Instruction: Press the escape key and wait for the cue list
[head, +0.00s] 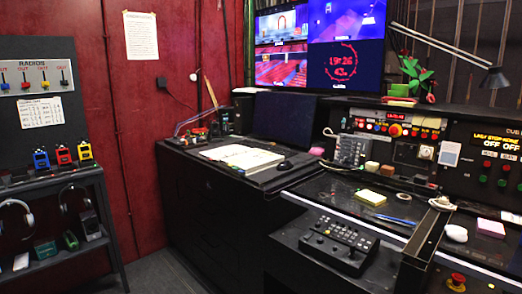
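No key marked escape can be made out in the head view. A black control panel with small buttons (340,241) sits on the near part of the desk. A dark, blank screen (284,118) stands at the back of the desk, and no cue list shows on it. A large wall display (320,45) shows several stage pictures and a red clock face. Neither of my grippers is in view.
The black desk (215,205) carries an open book (242,157), a black mouse (285,165), yellow sticky notes (370,197) and a white cup-like object (456,233). A red button (457,280) is at lower right. A radio shelf (50,182) stands left, with floor between.

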